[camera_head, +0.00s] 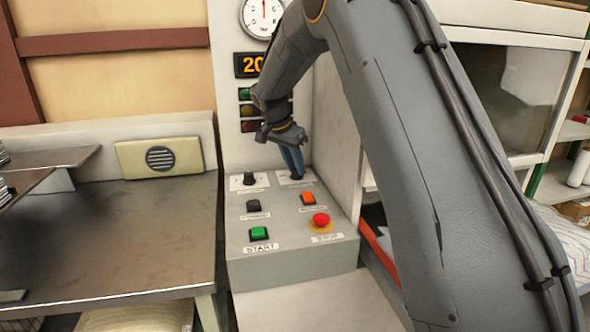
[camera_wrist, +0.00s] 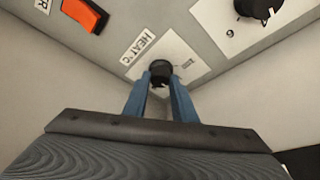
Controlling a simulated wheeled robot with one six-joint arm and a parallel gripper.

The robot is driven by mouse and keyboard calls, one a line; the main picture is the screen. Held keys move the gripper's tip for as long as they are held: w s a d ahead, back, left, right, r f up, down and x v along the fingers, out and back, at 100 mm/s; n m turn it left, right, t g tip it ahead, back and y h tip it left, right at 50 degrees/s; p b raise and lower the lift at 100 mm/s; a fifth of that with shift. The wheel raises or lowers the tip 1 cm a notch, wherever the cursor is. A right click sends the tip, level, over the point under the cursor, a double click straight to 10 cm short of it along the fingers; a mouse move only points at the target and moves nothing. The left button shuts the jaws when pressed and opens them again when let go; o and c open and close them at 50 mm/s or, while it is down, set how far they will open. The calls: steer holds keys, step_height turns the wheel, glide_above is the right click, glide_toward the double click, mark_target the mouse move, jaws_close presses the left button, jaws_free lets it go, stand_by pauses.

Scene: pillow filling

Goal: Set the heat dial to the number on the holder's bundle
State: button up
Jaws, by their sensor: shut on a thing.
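The heat dial (camera_wrist: 160,68) is a small black knob on a white plate. A HEAT label (camera_wrist: 139,47) stands beside it, upside down in the wrist view. My gripper (camera_wrist: 161,82) has its two blue fingers shut on the dial, one on each side. In the head view my gripper (camera_head: 293,165) reaches down to the back right of the control panel (camera_head: 290,268), and the dial is mostly hidden there by the fingers. The dial's setting cannot be read. I cannot make out the holder's bundle or its number.
A second black knob (camera_head: 249,179) is left of the heat dial. The panel also has a green START button (camera_head: 259,233), a red STOP button (camera_head: 321,219) and an orange switch (camera_head: 308,198). An orange-digit display (camera_head: 250,65) is partly hidden by my arm. A metal table (camera_head: 110,235) is left.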

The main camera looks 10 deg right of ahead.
steer(key=shift+m, duration=0.5)
steer(key=o, duration=1)
steer(key=shift+a+r, duration=0.1)
steer(key=b+v, duration=0.1)
steer(key=v, duration=0.6)
steer(key=shift+a+r, duration=0.1)
steer(key=shift+r, duration=0.25)
